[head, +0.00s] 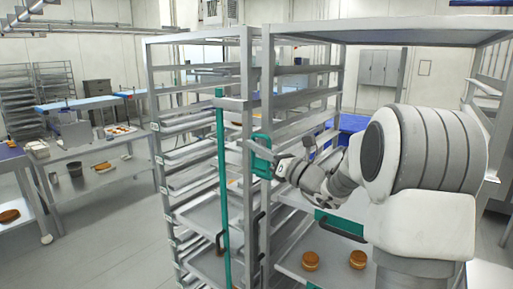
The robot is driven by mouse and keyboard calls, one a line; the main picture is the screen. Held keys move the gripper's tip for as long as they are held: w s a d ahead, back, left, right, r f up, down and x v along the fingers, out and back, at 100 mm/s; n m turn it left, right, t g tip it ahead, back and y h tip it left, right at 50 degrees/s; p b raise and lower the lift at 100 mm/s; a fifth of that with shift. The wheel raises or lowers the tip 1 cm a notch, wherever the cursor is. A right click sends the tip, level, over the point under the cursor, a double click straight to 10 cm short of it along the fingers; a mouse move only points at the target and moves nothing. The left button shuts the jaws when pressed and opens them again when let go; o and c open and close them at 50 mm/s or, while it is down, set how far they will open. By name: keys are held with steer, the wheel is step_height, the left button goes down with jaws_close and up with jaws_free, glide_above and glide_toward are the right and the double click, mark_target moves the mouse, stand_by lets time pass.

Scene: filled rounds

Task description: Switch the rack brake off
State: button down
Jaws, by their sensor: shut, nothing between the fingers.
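A tall metal rack (256,90) with shelf rails stands in front of me. A green upright bar (222,170) runs down its near side, with a dark curved handle (219,243) low on it. A green loop-shaped part (262,156) sits on the rack's middle post. My gripper (279,166) is right beside this loop, its fingers small and partly hidden; it looks shut and empty. I cannot tell whether it touches the loop. No part is clearly recognisable as the brake, and the foot of the rack is out of view.
Two round filled cakes (311,261) (357,260) sit on a low rack shelf. A green part with a dark handle (340,228) is just above them. Worktables (100,150) stand at the left, with open floor (110,235) before the rack.

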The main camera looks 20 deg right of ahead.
steer(key=s+d+b, duration=0.2)
steer(key=s+d, duration=0.1)
steer(key=s, duration=0.6)
steer(key=shift+s+d+f, duration=0.25)
steer(key=shift+f, duration=0.05)
